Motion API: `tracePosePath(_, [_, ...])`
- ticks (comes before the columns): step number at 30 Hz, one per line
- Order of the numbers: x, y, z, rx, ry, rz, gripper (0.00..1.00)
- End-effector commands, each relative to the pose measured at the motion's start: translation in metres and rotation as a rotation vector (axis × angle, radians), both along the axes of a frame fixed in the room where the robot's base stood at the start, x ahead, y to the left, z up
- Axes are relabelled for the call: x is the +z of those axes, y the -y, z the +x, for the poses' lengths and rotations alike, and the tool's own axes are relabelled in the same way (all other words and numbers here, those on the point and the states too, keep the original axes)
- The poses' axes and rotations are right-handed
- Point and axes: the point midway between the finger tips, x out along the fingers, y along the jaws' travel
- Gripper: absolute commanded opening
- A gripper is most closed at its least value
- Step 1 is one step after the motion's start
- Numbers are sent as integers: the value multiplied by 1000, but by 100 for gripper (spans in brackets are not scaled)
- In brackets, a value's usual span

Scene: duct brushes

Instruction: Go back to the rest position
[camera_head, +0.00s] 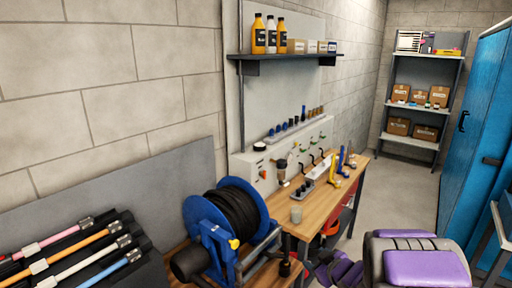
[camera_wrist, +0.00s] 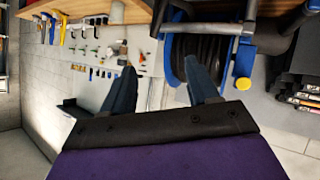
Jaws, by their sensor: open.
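My gripper (camera_wrist: 159,66) shows in the wrist view with its two dark fingers spread apart and nothing between them. That view is upside down, with the bench edge at the top and the wall tools and blue reel beyond the fingers. In the head view, purple and dark parts of my arm show at the bottom right, beside the front of the wooden workbench (camera_head: 284,222). The fingertips cannot be made out clearly there.
A blue hose reel (camera_head: 213,228) with black hose stands at the bench's near end. Brushes with coloured handles (camera_head: 78,252) lie on a black rack at the left. A wall shelf (camera_head: 285,55) holds bottles. Blue lockers (camera_head: 472,130) stand right; the floor (camera_head: 395,190) between is clear.

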Motion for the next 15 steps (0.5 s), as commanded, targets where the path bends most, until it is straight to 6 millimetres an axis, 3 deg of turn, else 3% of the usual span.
tracePosePath(4, [22, 34, -21, -182, -91, -110, 59])
tracePosePath(8, [36, 58, -55, -340, -196, -163, 59])
tracePosePath(15, [51, 69, -147, -572, -444, -175, 59])
